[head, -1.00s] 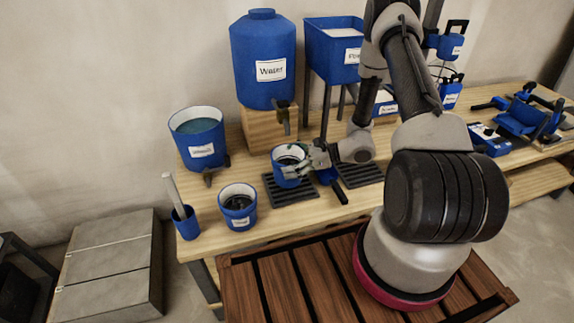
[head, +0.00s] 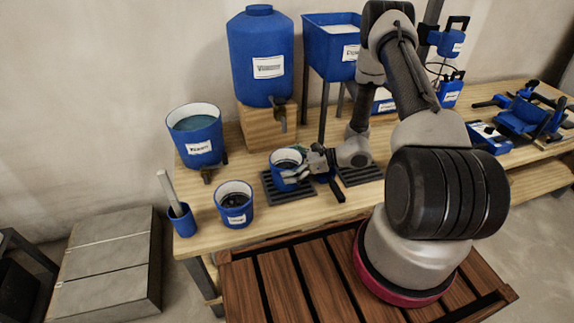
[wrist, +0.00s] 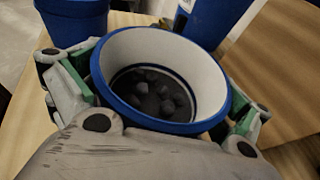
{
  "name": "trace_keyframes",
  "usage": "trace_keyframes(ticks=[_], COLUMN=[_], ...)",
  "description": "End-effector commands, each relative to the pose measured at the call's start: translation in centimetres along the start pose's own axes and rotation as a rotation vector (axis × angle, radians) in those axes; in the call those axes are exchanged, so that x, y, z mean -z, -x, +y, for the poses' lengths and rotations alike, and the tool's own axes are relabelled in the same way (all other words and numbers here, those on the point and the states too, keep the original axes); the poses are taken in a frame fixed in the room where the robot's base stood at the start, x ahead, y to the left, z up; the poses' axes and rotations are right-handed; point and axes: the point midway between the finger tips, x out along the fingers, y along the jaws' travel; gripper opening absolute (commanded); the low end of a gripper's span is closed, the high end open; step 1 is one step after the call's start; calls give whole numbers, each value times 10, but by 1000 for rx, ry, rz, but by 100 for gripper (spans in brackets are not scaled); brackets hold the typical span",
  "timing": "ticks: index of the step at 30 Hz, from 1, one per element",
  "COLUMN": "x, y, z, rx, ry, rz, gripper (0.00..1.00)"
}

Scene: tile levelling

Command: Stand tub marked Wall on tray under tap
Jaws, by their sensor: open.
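A blue tub (head: 283,177) with a white inside stands on a dark slatted tray (head: 274,195) below the tap (head: 281,123) of the big blue tank. Its label is too hidden to read. In the wrist view this tub (wrist: 165,117) is upright with dark lumps inside. My gripper (head: 294,172) is open, its green-padded fingers on either side of the tub; whether they touch it I cannot tell. A second blue tub (head: 234,219) with dark contents stands on the bench at the front left, its label unreadable.
The big blue tank (head: 262,90) stands on a wooden block. A wide blue vessel (head: 196,152) with its own tap is to the left. A blue cup (head: 183,222) holds a grey stick. A second slatted tray (head: 360,176) lies right of the gripper. The bench front edge is clear.

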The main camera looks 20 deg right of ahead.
Motion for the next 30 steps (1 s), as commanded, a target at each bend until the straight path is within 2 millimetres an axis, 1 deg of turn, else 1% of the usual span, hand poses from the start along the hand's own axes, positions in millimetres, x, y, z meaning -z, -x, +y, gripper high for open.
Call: trace_keyframes(ticks=[2,5,15,18,21,23,26,29,30], x=[-3,-2,-2,-2,-2,-6,-26,-66,-85], y=[3,16,91,107,116,120,126,135,140], z=[0,-1,-1,-1,0,0,3,13,19], rx=[1,4,5,4,1,-6,-53,-145,-193], ry=[1,0,0,0,1,11,72,200,265], rz=[0,0,1,0,0,4,26,74,102], gripper=[100,100,100,100,100,100,100,100,100])
